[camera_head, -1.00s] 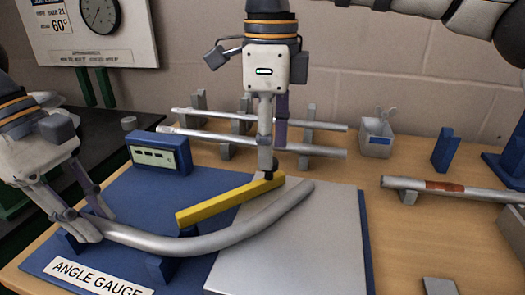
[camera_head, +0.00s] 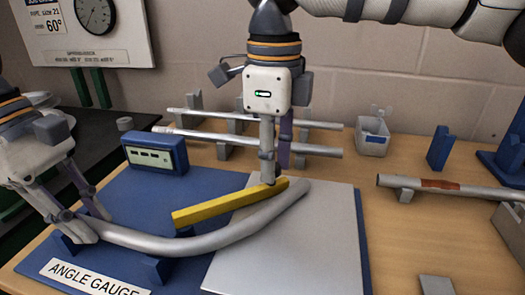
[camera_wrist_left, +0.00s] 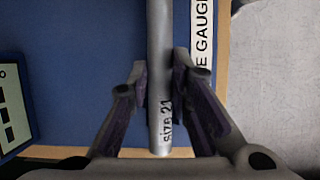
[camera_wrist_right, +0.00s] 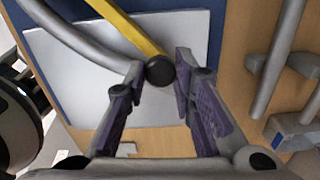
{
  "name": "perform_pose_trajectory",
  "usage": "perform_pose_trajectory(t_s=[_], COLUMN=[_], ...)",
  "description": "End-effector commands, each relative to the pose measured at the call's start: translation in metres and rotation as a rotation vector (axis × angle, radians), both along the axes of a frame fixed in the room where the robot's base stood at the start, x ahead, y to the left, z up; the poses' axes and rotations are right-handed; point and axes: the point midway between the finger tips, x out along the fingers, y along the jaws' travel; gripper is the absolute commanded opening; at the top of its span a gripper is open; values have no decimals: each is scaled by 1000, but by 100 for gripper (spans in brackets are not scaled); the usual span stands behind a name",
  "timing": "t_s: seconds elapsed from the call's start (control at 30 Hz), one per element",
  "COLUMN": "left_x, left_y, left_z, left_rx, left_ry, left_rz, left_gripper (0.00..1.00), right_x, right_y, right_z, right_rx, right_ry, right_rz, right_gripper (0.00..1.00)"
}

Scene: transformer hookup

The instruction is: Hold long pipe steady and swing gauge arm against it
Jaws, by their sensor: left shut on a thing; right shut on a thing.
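The long bent grey pipe (camera_head: 215,240) lies over the blue gauge board (camera_head: 120,205), its bent end over a light grey plate (camera_head: 300,245). My left gripper (camera_head: 88,228) is shut on its straight end, marked "size 21" in the left wrist view (camera_wrist_left: 160,100). The yellow gauge arm (camera_head: 225,203) lies beside the pipe on its far side. Its free end is close to the pipe's bent end; I cannot tell whether they touch. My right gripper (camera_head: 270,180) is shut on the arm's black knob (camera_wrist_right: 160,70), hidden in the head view.
A blue box with a display (camera_head: 157,153) stands at the board's back left. Straight pipes (camera_head: 250,141) rest on supports behind. A clear bin (camera_head: 373,136) stands at the back. A red-banded pipe (camera_head: 440,184) lies on supports at right.

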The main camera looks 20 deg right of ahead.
Motion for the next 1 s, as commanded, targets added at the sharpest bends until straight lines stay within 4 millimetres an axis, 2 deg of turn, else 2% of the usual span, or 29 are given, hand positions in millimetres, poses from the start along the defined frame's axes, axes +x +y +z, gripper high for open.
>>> perform_pose_trajectory(t_s=[0.27, 0.3, 0.37, 0.4, 0.63, 0.73, 0.87, 1.0], left_x=[0, 0, 0, 0, 0, 0, 0, 0], left_y=[0, 0, 0, 0, 0, 0, 0, 0], left_z=[0, 0, 0, 0, 0, 0, 0, 0], left_rx=[0, 0, 0, 0, 0, 0, 0, 0], left_ry=[0, 0, 0, 0, 0, 0, 0, 0], left_rz=[1, 1, 1, 1, 1, 1, 1, 1], left_gripper=[0, 0, 0, 0, 0, 0, 0, 0], right_x=[-3, -3, -3, -3, -3, -2, -2, -2], right_y=[0, 0, 0, 0, 0, 0, 0, 1], right_z=[0, 0, 0, 0, 0, 7, 37, 76], right_rx=[0, 0, 0, 0, 0, 1, 2, 1], right_ry=[0, 0, 0, 0, 0, -2, -6, -5], right_rz=[-19, -19, -19, -19, -18, -19, -20, -20], right_gripper=[0, 28, 42, 44, 44, 44, 44, 44])
